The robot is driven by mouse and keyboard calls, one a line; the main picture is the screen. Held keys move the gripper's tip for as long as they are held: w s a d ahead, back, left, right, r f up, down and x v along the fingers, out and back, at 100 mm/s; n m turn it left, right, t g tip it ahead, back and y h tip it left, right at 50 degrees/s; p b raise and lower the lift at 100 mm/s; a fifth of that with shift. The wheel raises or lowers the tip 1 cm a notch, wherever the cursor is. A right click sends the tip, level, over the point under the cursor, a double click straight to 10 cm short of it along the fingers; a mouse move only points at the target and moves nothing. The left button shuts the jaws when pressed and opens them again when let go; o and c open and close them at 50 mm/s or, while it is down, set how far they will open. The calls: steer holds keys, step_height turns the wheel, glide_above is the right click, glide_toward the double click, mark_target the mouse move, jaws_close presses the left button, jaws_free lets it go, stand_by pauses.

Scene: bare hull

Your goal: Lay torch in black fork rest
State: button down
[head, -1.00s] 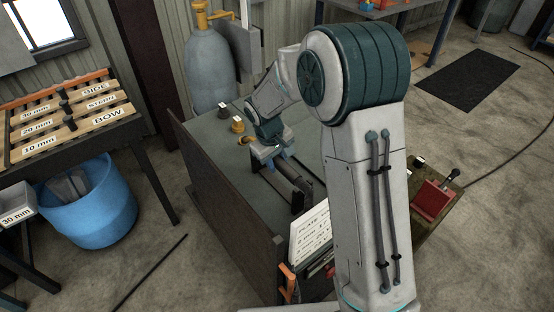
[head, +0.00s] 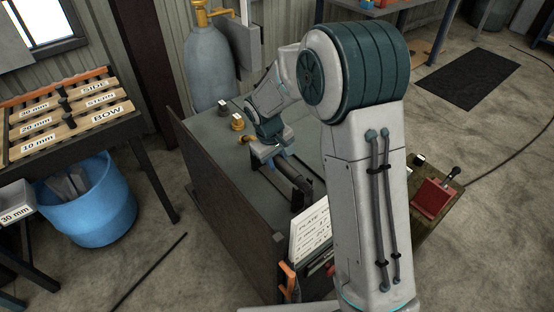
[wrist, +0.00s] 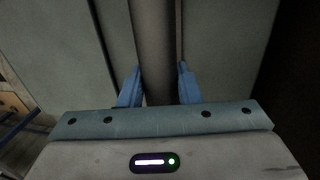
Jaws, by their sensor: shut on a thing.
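The torch is a grey tube (head: 290,173) with a brass-coloured end (head: 243,139). It lies roughly level over the bench top. My gripper (head: 272,155) is shut around it, and in the wrist view the blue fingers (wrist: 160,72) stand on either side of the grey tube (wrist: 153,35). A black upright piece, seemingly the black fork rest (head: 299,194), stands under the near end of the torch. The torch and my arm hide part of it. I cannot tell whether the torch touches it.
The bench top (head: 222,158) is clear left of the torch. A brass fitting (head: 237,123) stands at its back. A white plate chart (head: 313,232) stands at the near edge. A red box (head: 433,197) lies right of my arm. A gas cylinder (head: 210,70) stands behind.

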steer(key=c, duration=1)
jaws_free()
steer(key=shift+o, duration=0.2)
step_height(320, 180, up, 14)
steer(key=s+a+b, duration=0.1)
steer(key=a, duration=0.1)
steer(key=shift+s+a+f, duration=0.15)
steer(key=shift+s+f, duration=0.05)
